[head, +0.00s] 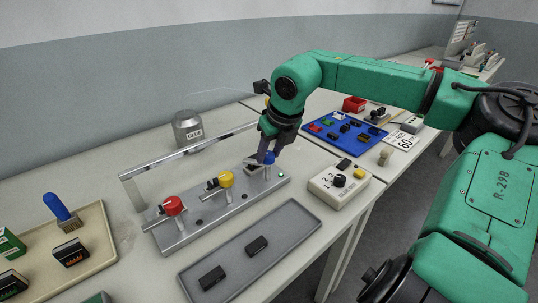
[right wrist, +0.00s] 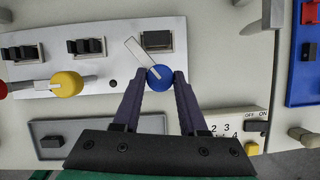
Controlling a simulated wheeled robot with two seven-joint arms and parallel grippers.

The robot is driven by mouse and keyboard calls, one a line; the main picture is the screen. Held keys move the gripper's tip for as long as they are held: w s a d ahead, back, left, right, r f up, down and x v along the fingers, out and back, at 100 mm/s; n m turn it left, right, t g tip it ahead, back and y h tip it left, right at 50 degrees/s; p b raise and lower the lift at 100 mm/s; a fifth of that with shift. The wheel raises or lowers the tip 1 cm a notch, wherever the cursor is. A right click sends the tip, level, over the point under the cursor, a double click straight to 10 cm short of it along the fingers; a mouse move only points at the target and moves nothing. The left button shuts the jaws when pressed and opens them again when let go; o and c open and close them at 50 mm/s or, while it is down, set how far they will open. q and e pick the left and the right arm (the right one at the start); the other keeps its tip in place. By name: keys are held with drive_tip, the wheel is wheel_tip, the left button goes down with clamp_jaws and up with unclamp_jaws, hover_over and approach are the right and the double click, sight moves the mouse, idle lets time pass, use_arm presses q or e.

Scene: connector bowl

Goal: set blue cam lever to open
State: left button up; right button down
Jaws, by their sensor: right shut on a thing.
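The blue cam lever (head: 269,158) stands at the right end of a grey metal plate (head: 200,232). In the right wrist view the blue lever's round knob (right wrist: 160,77) sits between the fingertips, and its pale arm (right wrist: 138,50) points up and left, beside a black connector (right wrist: 158,40) in its slot. My right gripper (head: 267,143) reaches down onto the lever from above; in the right wrist view the gripper (right wrist: 161,76) is shut on the knob. My left gripper is not in view.
A yellow lever (head: 227,180) and a red lever (head: 173,205) stand left on the same plate, with a raised rail (head: 190,149) behind. A grey tray (head: 255,262) with two black parts lies in front. A dial box (head: 340,185) stands to the right.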

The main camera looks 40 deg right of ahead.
drive_tip(key=n+y, duration=0.1)
drive_tip(key=n, duration=0.2)
drive_tip(key=shift+d+r, duration=0.1)
drive_tip(key=n+y+p, duration=0.1)
drive_tip(key=n+p, duration=0.1)
drive_tip(key=shift+r+n, duration=0.15)
drive_tip(key=shift+n, duration=0.15)
drive_tip(key=n+y+p, duration=0.1)
drive_tip(key=n+p, duration=0.1)
drive_tip(key=p, duration=0.1)
drive_tip(key=n+g+p, duration=0.1)
drive_tip(key=n+p, duration=0.1)
drive_tip(key=p, duration=0.1)
drive_tip(key=shift+w+d+y, duration=0.1)
drive_tip(key=shift+d+y, duration=0.05)
drive_tip(key=shift+y, duration=0.25)
drive_tip(key=shift+f+n+p, duration=0.2)
drive_tip(key=shift+n+p, duration=0.5)
drive_tip(key=shift+p, duration=0.25)
drive_tip(key=shift+c, duration=2.2)
unclamp_jaws()
